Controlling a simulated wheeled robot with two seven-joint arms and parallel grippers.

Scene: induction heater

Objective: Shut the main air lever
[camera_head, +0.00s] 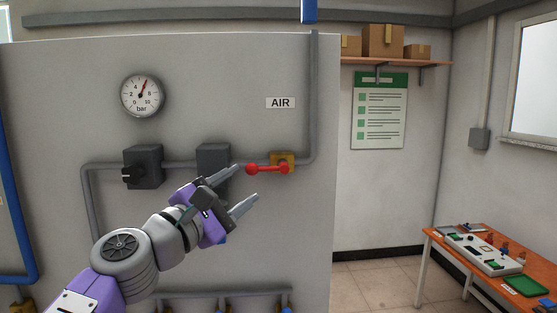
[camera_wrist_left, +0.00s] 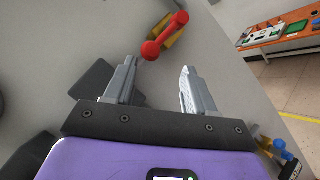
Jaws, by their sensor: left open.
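The main air lever (camera_head: 268,169) is a red bar with a ball at its left end, mounted on a yellow valve body (camera_head: 283,158) in the grey pipe below the AIR sign. In the head view it lies about level, along the pipe. My left gripper (camera_head: 247,188) is open and empty, just left of and below the lever, apart from it. In the left wrist view the lever (camera_wrist_left: 166,35) shows beyond the fingertips of the open gripper (camera_wrist_left: 158,68), its ball nearest the left finger. My right gripper is not in view.
A pressure gauge (camera_head: 142,95) hangs upper left on the panel. A dark regulator box with a knob (camera_head: 143,167) and another grey box (camera_head: 213,158) sit on the pipe left of the lever. An orange table (camera_head: 431,236) with equipment stands at right. The panel right of the lever is clear.

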